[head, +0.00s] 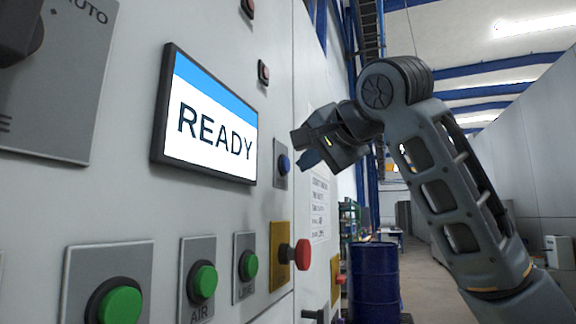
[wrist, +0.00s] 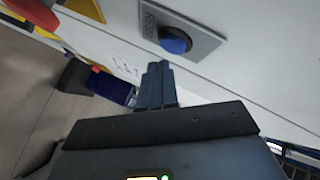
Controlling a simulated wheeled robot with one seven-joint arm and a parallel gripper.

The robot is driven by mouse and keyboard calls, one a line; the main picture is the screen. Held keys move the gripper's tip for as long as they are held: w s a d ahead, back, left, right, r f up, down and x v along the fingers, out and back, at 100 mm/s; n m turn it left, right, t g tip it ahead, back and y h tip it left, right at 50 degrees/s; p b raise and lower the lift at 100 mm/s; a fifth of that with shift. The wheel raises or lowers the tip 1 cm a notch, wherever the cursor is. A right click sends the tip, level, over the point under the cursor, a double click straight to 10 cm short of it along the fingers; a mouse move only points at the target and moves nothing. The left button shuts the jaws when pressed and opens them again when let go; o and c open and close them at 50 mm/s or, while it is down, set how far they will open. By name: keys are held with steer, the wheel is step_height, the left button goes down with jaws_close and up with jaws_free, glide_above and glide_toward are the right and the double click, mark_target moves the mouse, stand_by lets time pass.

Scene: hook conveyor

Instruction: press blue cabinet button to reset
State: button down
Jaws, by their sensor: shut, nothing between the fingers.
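The blue button (head: 283,163) sits on a small grey plate on the light grey cabinet (head: 220,215), just right of the screen. In the wrist view the blue button (wrist: 175,41) shows near the top, on its labelled plate. My gripper (head: 306,158) is shut and empty in front of the cabinet, just right of the button. In the wrist view my closed fingers (wrist: 158,72) point toward the cabinet, below and slightly left of the button. A gap between fingertips and button seems to remain, but its depth is hard to tell.
The screen (head: 212,118) reads READY. Green buttons (head: 205,281) and a red mushroom button (head: 302,254) on a yellow plate (head: 280,258) lie lower on the cabinet. A dark blue drum (head: 375,285) stands beyond. The aisle at right looks open.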

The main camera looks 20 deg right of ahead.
steer(key=shift+d, duration=0.1)
steer(key=shift+s+d, duration=0.75)
steer(key=shift+d, duration=0.25)
steer(key=shift+s+d, duration=0.75)
steer(key=shift+d, duration=0.2)
